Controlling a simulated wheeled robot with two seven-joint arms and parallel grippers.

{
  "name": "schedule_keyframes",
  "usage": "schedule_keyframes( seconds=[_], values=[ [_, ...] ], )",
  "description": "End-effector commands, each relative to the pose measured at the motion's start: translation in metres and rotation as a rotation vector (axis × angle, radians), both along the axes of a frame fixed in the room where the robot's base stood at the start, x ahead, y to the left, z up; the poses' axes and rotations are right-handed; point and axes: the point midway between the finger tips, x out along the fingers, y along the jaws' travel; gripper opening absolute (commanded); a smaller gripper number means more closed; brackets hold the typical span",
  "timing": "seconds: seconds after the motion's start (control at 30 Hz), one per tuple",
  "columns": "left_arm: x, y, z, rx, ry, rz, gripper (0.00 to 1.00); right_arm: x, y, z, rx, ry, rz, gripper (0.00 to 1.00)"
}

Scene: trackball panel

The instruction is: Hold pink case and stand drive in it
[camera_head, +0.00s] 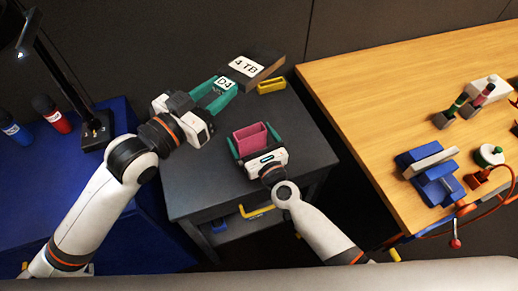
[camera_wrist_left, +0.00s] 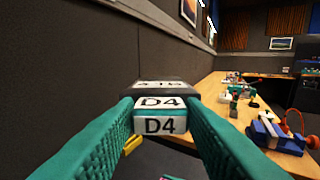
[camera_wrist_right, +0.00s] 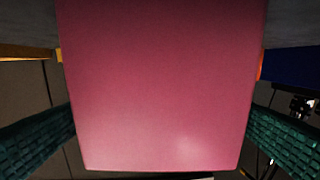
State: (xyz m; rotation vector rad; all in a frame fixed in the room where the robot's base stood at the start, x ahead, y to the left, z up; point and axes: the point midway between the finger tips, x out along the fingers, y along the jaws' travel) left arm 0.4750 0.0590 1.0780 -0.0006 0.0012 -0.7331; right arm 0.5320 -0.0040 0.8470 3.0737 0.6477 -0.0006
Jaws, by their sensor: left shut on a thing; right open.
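The drive (camera_head: 268,70) is a dark box with white "4 TB" and "D4" labels. My left gripper (camera_head: 222,88) is shut on its near end and holds it over the back of the dark table. In the left wrist view the drive (camera_wrist_left: 160,113) sits between the green fingers, its D4 end facing the camera. The pink case (camera_head: 250,142) is an open-topped box on the dark table. My right gripper (camera_head: 254,144) is open, its green fingers on either side of the case. The pink case (camera_wrist_right: 165,85) fills most of the right wrist view, so contact is unclear.
A yellow holder (camera_head: 271,87) lies on the dark table (camera_head: 205,180) below the drive. A wooden table (camera_head: 350,85) at right bears blue blocks (camera_head: 432,178) and tools. A blue cabinet (camera_head: 40,185), bottles (camera_head: 50,112) and a lamp (camera_head: 95,128) stand at left.

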Motion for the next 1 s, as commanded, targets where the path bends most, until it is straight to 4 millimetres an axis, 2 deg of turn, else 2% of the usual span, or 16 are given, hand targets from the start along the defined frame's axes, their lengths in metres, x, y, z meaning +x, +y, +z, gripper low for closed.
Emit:
schedule_keyframes(
  seconds=[0.13, 0.4, 0.43, 0.6, 0.7, 0.87, 1.0],
  values=[
    [0.000, 0.000, 0.001, -0.001, -0.001, 0.000, 0.12, 0.008, 0.004, 0.000, 0.000, 0.000, 0.000, 1.00],
    [0.000, 0.000, 0.001, -0.001, -0.001, 0.000, 0.12, 0.009, 0.004, 0.000, 0.001, 0.000, 0.000, 1.00],
    [0.000, 0.000, 0.001, -0.001, -0.001, 0.000, 0.12, 0.009, 0.004, 0.000, 0.001, 0.000, 0.000, 0.98],
    [0.000, 0.000, 0.001, -0.001, -0.001, 0.000, 0.12, 0.009, 0.004, 0.000, 0.001, 0.000, 0.000, 0.71],
    [0.000, 0.000, 0.001, -0.001, -0.001, 0.000, 0.12, 0.009, 0.004, 0.000, 0.000, 0.000, 0.000, 0.57],
    [0.006, -0.004, -0.003, 0.013, 0.011, -0.005, 0.12, 0.009, 0.004, 0.000, 0.000, 0.000, 0.000, 0.57],
    [0.026, -0.021, -0.016, 0.072, 0.071, -0.014, 0.12, 0.009, 0.004, 0.000, 0.000, 0.000, 0.000, 0.57]
  ],
)
